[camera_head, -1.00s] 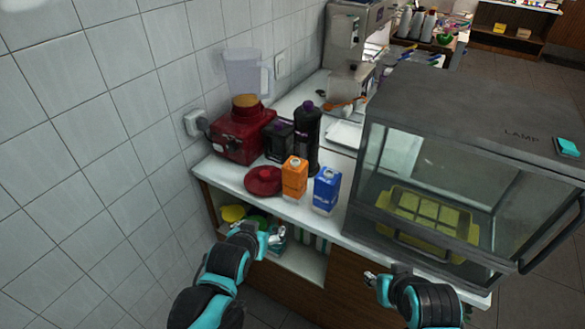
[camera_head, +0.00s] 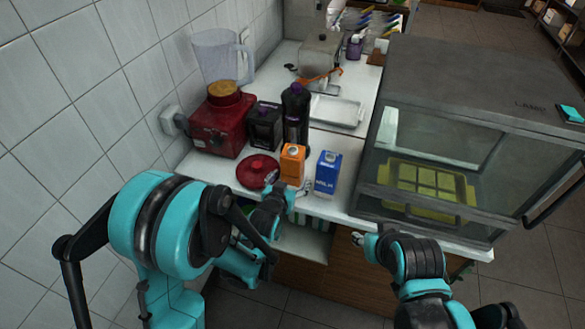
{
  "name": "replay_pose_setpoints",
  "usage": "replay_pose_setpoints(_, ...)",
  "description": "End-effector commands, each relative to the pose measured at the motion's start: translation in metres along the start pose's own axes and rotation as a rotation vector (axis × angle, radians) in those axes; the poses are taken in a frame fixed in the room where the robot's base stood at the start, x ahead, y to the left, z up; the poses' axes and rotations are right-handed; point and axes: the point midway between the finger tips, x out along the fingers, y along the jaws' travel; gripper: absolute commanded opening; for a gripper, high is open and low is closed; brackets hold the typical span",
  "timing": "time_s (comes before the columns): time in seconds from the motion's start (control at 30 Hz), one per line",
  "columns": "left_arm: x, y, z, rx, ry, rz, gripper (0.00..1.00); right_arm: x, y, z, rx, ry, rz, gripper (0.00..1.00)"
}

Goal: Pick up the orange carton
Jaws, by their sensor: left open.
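The orange carton (camera_head: 291,165) stands upright on the white counter, left of the blue milk carton (camera_head: 327,174). My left gripper (camera_head: 301,190) is open at the counter's front edge, just in front of the orange carton and low near its base. Its fingers are small in view, and I cannot tell whether they touch the carton. My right gripper (camera_head: 361,239) hangs in front of the counter, below the glass case, away from both cartons. Its fingers are too small to tell open from shut.
A red lid-like disc (camera_head: 257,171) lies left of the orange carton. Behind stand a dark bottle (camera_head: 295,118), a black container (camera_head: 264,127) and a red blender (camera_head: 220,125). A glass case (camera_head: 432,150) with a yellow tray (camera_head: 420,183) closes off the right. A white tray (camera_head: 337,111) lies farther back.

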Motion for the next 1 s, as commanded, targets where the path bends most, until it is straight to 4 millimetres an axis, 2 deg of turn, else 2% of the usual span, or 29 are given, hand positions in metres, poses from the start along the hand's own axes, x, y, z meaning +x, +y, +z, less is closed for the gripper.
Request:
replay_pose_setpoints(0.1,0.02,-0.003,0.0,-0.001,-0.001,0.0,0.79,0.007,0.0,0.005,0.0,0.0,0.0,0.4)
replay_pose_setpoints(0.2,0.03,-0.002,-0.001,0.0,0.0,0.001,0.79,0.009,0.0,0.006,0.0,0.0,0.0,0.4)
replay_pose_setpoints(0.47,0.032,-0.002,-0.002,0.0,0.0,0.0,0.79,0.008,0.0,0.006,0.0,0.0,0.0,0.4)
replay_pose_setpoints(0.57,0.032,-0.002,-0.002,-0.001,0.0,0.0,0.56,0.008,0.0,0.006,0.0,0.0,0.0,0.4)
replay_pose_setpoints(0.7,0.032,-0.002,-0.002,-0.001,-0.001,0.0,0.19,0.008,0.0,0.006,0.0,0.0,0.0,0.4)
replay_pose_setpoints(0.73,0.032,-0.002,-0.002,-0.001,-0.001,0.0,0.13,0.008,0.0,0.006,0.0,0.0,0.0,0.4)
replay_pose_setpoints(1.0,0.031,-0.002,-0.004,-0.001,0.0,0.0,0.12,0.007,0.0,0.005,0.0,0.0,0.0,0.4)
